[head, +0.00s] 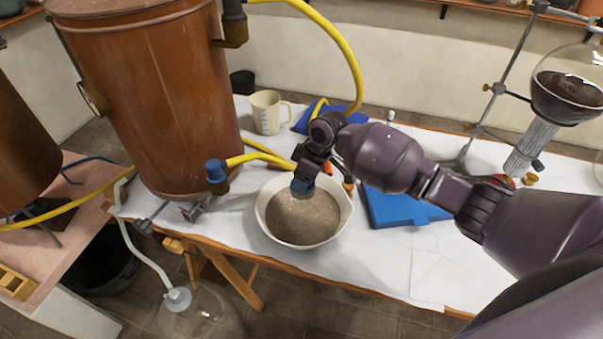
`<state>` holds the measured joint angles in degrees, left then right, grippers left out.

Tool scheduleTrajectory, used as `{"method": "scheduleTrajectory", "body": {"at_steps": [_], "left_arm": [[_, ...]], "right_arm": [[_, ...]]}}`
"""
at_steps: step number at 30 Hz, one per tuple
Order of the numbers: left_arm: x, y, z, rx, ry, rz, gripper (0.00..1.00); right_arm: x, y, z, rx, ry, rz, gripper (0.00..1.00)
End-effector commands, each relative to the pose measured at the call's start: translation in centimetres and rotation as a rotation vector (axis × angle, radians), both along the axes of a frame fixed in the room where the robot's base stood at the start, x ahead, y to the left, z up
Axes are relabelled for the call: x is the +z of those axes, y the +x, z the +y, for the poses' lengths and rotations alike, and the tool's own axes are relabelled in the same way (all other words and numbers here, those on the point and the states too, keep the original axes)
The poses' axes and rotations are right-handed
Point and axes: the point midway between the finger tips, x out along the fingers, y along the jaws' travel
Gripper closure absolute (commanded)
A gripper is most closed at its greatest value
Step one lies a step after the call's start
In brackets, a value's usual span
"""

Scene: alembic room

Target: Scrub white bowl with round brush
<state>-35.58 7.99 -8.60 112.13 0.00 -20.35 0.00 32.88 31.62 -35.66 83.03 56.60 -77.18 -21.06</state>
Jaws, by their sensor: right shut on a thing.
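The white bowl (267,221) stands on the white-covered table near its front edge, with a brown-grey grainy surface inside. My right gripper (306,178) reaches in from the right, over the back rim of the bowl. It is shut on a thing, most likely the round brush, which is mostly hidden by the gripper. A small bluish end shows at the fingertips above the bowl's inside; I cannot tell if it touches the bowl. My left gripper is not in view.
A large copper-brown vessel (150,100) with yellow hoses stands left of the bowl. A beige measuring jug (266,113) is behind. A blue flat case (395,207) lies to the right, below my arm. A glass flask (570,85) hangs on a stand at the far right.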

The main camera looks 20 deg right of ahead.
Motion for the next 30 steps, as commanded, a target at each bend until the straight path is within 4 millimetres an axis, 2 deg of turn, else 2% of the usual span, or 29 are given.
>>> {"method": "scheduleTrajectory", "body": {"at_steps": [3, 12, 21, 30], "left_arm": [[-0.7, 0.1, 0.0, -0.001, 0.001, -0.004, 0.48], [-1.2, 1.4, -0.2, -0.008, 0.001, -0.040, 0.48], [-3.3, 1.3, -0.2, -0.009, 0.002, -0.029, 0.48], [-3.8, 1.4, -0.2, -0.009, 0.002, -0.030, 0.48]], "right_arm": [[-0.8, 0.0, 0.0, 0.000, 0.000, -0.001, 0.59], [-2.8, 0.0, 0.0, -0.001, 0.000, 0.000, 0.59], [-4.8, 0.0, 0.0, -0.001, 0.000, 0.002, 0.59], [-6.5, 0.0, 0.0, -0.001, 0.000, 0.000, 0.59]]}}
